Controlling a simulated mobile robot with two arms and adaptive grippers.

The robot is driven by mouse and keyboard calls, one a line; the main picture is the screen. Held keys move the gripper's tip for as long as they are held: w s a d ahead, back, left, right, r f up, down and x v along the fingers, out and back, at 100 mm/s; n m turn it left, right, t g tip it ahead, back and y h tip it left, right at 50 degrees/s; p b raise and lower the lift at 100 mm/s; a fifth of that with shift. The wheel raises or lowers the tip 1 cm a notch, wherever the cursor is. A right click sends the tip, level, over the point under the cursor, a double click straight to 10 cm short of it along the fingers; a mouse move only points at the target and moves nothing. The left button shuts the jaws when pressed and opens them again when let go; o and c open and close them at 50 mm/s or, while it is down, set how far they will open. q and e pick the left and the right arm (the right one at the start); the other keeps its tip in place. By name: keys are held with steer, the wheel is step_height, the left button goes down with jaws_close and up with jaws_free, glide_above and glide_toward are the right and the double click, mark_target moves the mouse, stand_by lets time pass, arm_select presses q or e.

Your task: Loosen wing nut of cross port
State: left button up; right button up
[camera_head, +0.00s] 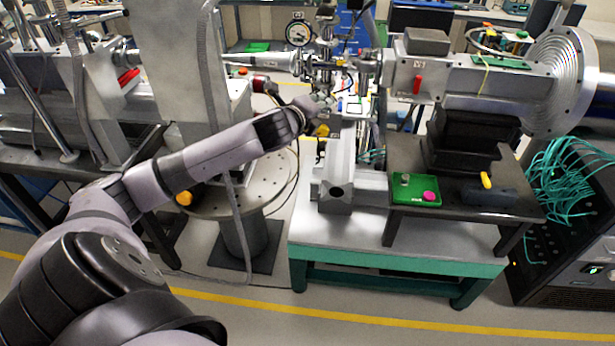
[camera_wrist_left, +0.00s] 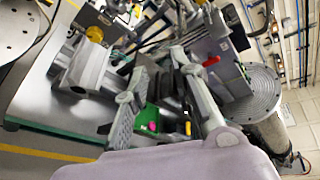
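The cross port (camera_head: 326,66) appears to be the cluster of metal fittings at the top centre of the head view, beside a round gauge (camera_head: 298,33). My left arm reaches in from the left, and its gripper (camera_head: 325,98) is small and partly hidden just below these fittings. In the left wrist view the two fingers of this gripper (camera_wrist_left: 160,62) stand apart, with nothing seen held between them. I cannot make out the wing nut in either view. I cannot tell whether the gripper touches any fitting. My right gripper is in neither view.
A green tray (camera_head: 417,191) with a magenta knob lies on a dark stand (camera_head: 450,212) to the right. A large metal flange (camera_head: 562,80) stands at the far right, above teal cables (camera_head: 565,170). A round pedestal plate (camera_head: 250,190) is below my arm. The front floor is clear.

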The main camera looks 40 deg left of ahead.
arm_select(q)
step_height(320, 180, down, 23)
steer(key=s+a+n+g+b, duration=0.1)
steer(key=a+n+g+b, duration=0.1)
steer(key=n+b, duration=0.2)
steer(key=shift+s+r+n, duration=0.15)
steer(key=shift+s+n, duration=0.25)
